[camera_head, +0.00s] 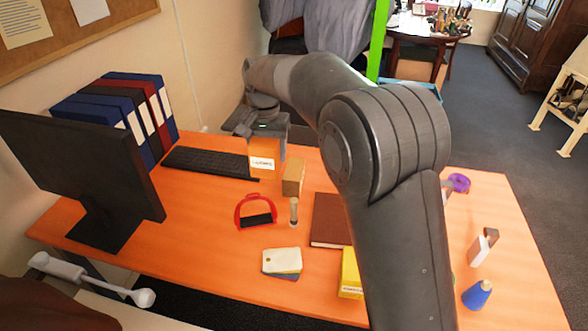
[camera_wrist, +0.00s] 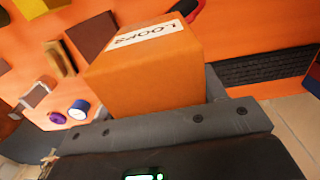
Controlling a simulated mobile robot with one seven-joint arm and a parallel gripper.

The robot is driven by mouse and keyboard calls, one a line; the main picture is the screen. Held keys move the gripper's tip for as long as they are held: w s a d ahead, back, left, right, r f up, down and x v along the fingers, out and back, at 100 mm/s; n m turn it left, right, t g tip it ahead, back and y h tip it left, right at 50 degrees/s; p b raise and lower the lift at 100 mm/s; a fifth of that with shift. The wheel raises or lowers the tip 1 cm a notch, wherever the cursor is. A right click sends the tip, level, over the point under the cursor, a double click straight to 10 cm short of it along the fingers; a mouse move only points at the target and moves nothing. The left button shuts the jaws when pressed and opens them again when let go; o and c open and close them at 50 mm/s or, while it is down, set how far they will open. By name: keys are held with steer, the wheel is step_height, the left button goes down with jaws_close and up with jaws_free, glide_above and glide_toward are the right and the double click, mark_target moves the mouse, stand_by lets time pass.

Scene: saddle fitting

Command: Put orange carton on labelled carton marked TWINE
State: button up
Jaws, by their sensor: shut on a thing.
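My gripper (camera_head: 266,136) is at the back of the desk, near the keyboard. It is shut on the orange carton (camera_head: 264,154), which shows a white label. In the wrist view the carton (camera_wrist: 150,75) fills the middle against my gripper (camera_wrist: 165,128); its label seems to read LOOPS. I cannot tell from the head view whether its base touches the desk. A yellow carton (camera_head: 350,272) with a white label stands at the front, partly behind my arm; its label is too small to read. A plain tan carton (camera_head: 293,177) stands just right of the held carton.
A keyboard (camera_head: 207,163), monitor (camera_head: 85,175) and binders (camera_head: 125,115) are on the left. A red-handled item (camera_head: 255,213), a small upright tool (camera_head: 294,211), tags (camera_head: 282,261) and a brown book (camera_head: 330,220) lie mid-desk.

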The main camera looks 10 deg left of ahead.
steer(key=w+d, duration=1.4)
steer(key=w, duration=0.2)
glide_toward(292, 174)
steer(key=shift+w, duration=0.1)
steer(key=shift+f, duration=2)
steer(key=shift+f, duration=0.1)
steer(key=o, duration=1.2)
steer(key=shift+f, duration=0.1)
